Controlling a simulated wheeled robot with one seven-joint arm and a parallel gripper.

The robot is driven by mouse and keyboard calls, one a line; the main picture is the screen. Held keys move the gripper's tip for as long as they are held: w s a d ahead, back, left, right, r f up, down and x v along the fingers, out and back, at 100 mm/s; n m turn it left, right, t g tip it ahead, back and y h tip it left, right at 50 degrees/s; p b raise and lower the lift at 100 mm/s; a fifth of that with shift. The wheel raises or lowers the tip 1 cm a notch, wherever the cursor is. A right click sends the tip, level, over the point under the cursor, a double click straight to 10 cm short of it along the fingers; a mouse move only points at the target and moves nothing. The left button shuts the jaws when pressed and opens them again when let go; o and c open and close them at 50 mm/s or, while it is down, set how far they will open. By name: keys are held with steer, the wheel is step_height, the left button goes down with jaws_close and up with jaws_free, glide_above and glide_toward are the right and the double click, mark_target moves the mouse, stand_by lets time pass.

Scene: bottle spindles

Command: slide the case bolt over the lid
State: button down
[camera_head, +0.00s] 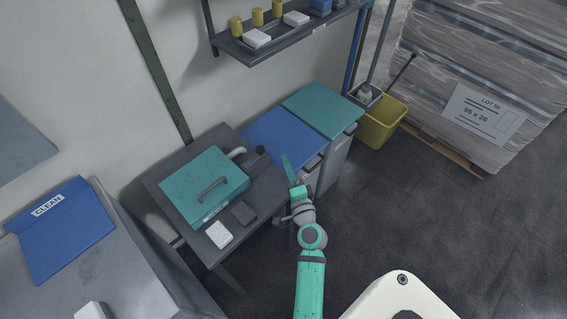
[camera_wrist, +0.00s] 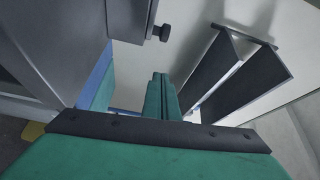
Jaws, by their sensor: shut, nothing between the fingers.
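A teal case (camera_head: 190,190) with a dark handle (camera_head: 212,189) lies on a grey table, its lid down. The case bolt cannot be made out for sure in either view. My gripper (camera_head: 286,163) is above the right end of the table, near the blue bin lid, to the right of the case and apart from it. In the wrist view its two teal fingers (camera_wrist: 163,92) are together, with nothing between them. I cannot identify the case in the wrist view.
The grey table (camera_head: 158,180) also bears a white block (camera_head: 219,235) and a dark block (camera_head: 243,213) before the case. Bins with blue (camera_head: 283,137) and teal (camera_head: 323,108) lids stand right of it. A shelf (camera_head: 290,38) hangs above. A yellow bucket (camera_head: 380,124) stands farther right.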

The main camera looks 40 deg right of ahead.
mark_target(254, 157)
steer(key=shift+w+a+f, duration=0.1)
steer(key=shift+w+a, duration=0.05)
steer(key=shift+w, duration=1.1)
steer(key=shift+w+a+r, duration=0.1)
steer(key=shift+w+a, duration=0.05)
steer(key=shift+w, duration=1.05)
steer(key=shift+w+a+f, duration=0.1)
steer(key=shift+w+a, duration=0.05)
steer(key=shift+w, duration=1.1)
